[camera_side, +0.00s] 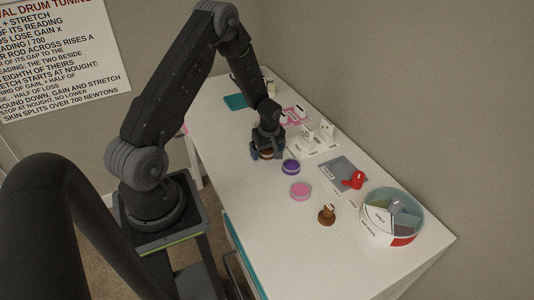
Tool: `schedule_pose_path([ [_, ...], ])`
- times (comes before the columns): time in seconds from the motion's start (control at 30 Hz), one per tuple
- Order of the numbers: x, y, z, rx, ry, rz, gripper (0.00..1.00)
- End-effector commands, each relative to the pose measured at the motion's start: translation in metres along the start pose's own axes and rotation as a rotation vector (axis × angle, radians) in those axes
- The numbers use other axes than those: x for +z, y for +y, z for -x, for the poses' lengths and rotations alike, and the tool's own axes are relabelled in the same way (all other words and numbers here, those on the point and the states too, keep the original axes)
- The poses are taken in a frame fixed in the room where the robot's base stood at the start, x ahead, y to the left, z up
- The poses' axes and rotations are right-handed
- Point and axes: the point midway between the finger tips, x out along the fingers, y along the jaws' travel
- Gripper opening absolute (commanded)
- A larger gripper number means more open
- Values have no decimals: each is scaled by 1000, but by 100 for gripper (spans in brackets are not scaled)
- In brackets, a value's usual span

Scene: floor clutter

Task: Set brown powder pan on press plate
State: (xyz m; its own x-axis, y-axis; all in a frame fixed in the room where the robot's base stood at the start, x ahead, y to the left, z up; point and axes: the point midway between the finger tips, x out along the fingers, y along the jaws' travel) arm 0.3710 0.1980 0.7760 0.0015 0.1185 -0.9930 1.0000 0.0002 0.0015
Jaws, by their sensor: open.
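My gripper (267,152) is low over the white table, its fingers on either side of a small round brown pan (267,155). The pan is mostly hidden by the gripper. Whether the fingers touch it I cannot tell. The jaws are open. A flat grey plate (341,167), which looks like the press plate, lies to the right of the gripper with a small label on it. A red object (355,180) sits at its right side.
A purple pan (291,167) stands close to the right of my gripper, and a pink pan (301,191) nearer the front. A brown knobbed object (327,214) and a round sectioned container (392,232) stand further right. White upright pieces (326,130) stand behind.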

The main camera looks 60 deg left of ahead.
Motion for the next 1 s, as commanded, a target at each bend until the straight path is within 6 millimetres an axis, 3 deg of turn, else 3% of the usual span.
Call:
schedule_pose_path([
  [0.07, 0, 0, 0, 0, 0, 0, 92],
  [0.67, 0, 0, 1, 0, 0, -1, 35],
  [1.0, -1, 1, 7, 1, 2, -1, 35],
])
